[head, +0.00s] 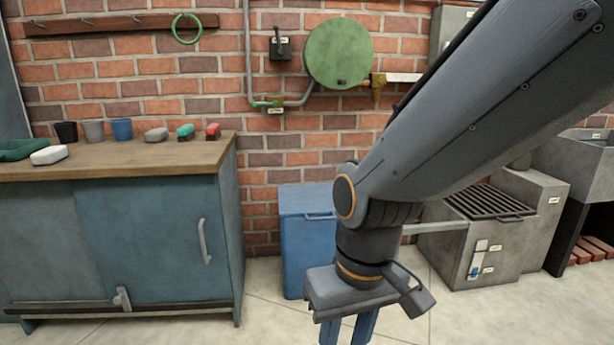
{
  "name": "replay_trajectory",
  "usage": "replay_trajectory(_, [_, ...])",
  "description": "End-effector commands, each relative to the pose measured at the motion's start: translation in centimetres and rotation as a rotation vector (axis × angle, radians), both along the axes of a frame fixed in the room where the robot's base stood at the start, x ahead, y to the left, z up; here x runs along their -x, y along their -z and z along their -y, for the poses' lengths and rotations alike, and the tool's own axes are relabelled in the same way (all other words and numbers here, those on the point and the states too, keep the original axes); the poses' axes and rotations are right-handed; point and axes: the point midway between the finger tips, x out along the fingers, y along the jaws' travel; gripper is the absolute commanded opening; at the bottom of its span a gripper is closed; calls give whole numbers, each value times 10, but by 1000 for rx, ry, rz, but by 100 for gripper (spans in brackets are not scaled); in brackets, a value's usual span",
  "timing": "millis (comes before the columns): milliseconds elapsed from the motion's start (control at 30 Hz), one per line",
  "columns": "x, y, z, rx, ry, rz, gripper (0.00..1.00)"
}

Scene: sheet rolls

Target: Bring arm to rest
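My arm comes in from the upper right of the head view and bends at an orange-ringed joint. My gripper (347,333) hangs from it, pointing down at the bottom edge of the picture. Its two blue-grey fingers show a narrow gap between them. The fingertips are cut off by the frame, so I cannot tell whether they are open or hold something thin. The gripper appears in front of the floor and the blue bin, touching nothing that I can see.
A wooden-topped cabinet (120,160) with cups and small blocks stands left. A blue bin (303,230) stands behind my gripper. A grey grill unit (490,250) is right. A green disc (338,54) hangs on the brick wall. Floor between cabinet and bin is clear.

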Motion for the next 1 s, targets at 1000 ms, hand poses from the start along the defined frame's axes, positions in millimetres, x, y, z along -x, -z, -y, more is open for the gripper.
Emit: replay_trajectory(1000, [21,-173,132,76,341,-38,31])
